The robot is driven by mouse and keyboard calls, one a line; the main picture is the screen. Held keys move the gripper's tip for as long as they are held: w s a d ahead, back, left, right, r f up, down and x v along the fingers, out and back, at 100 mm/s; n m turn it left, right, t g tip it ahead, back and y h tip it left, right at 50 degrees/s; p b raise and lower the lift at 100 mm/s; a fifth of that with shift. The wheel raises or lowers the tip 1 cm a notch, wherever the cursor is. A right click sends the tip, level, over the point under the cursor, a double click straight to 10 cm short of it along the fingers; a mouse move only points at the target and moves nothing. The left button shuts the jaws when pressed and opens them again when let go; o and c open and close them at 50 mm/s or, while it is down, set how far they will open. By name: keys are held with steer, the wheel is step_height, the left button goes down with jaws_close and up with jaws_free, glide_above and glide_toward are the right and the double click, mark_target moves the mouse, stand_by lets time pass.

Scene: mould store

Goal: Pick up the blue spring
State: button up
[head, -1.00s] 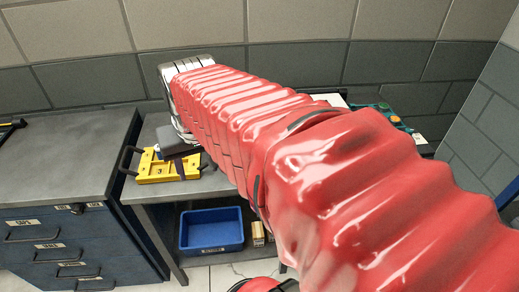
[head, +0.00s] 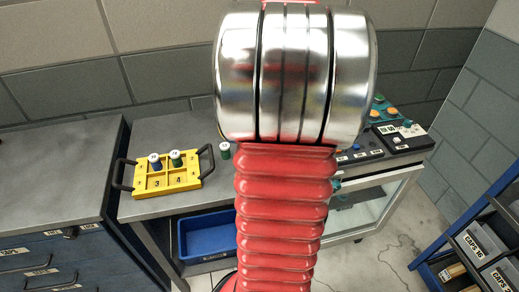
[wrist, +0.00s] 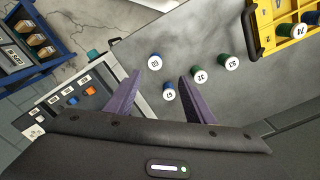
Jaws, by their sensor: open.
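Several small cylinders with white labelled tops stand on the grey bench in the wrist view. Two are green, one (wrist: 200,74) near the right fingertip and one (wrist: 231,62) farther right. I cannot tell coils on any of them. My gripper (wrist: 160,77) is open, its two purple fingers apart. The nearer blue cylinder shows between the fingers, the other just past their tips; height above them is unclear. In the head view my arm hides most of them.
A yellow tray (head: 140,188) with black handles holds a blue cylinder (head: 155,161) and a green one (head: 176,158). A dark control panel (head: 402,136) with buttons is at the bench's right. A blue bin (head: 208,253) sits below. A blue rack (head: 470,235) stands at right.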

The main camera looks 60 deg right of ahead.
steer(key=shift+s+d+f, duration=0.15)
steer(key=shift+s+d, duration=0.1)
steer(key=shift+d, duration=0.2)
steer(key=shift+s+f, duration=0.1)
steer(key=shift+f, duration=0.05)
step_height(320, 180, down, 8)
steer(key=shift+f, duration=0.15)
stand_by(0.4)
steer(key=shift+s+f, duration=0.15)
steer(key=shift+f, duration=2.45)
steer(key=shift+c, duration=0.7)
